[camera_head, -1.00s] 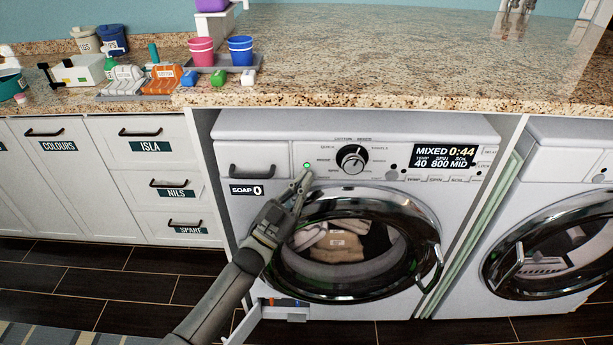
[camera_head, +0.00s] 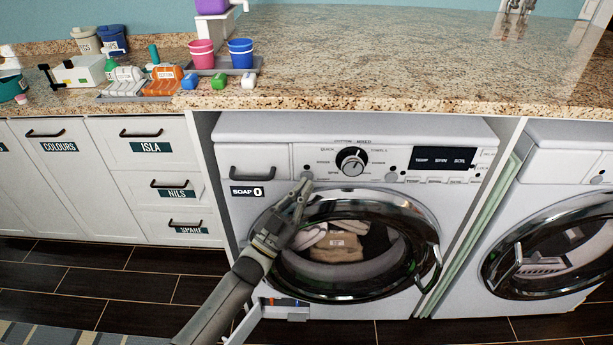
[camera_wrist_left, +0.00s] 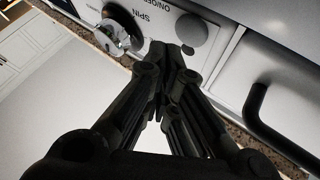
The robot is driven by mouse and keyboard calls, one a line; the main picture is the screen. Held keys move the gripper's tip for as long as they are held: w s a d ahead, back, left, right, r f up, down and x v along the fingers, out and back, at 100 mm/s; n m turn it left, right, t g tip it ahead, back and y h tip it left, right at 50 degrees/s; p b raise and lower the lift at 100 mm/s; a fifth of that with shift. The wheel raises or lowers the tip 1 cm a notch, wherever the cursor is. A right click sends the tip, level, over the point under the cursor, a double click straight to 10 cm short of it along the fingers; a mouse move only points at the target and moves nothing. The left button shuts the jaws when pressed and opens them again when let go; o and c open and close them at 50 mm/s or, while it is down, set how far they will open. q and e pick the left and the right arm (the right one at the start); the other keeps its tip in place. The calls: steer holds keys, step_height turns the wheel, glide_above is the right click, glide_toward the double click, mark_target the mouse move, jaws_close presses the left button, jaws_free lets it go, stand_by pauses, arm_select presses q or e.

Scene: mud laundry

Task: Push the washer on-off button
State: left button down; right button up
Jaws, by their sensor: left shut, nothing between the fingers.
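The white washer (camera_head: 262,212) stands under the counter with its round door shut and laundry inside. Its round grey on-off button (camera_head: 307,175) is left of the dial; in the left wrist view the button (camera_wrist_left: 192,29) sits beside the ON/OFF lettering. My right gripper is out of view.
The dial (camera_head: 352,161) is right of the button, and the drawer handle (camera_head: 252,174) is left. The granite counter (camera_head: 370,85) overhangs above, with cups and small bottles at its left. A second machine (camera_head: 560,165) stands at the right. An open flap is low on the washer.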

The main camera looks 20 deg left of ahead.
arm_select(q)
steer(key=s+p, duration=0.1)
steer(key=s, duration=0.1)
steer(key=s+d+p, duration=0.1)
steer(key=s, duration=0.2)
steer(key=shift+d+r, duration=0.1)
steer(key=shift+d, duration=0.1)
steer(key=shift+w, duration=0.1)
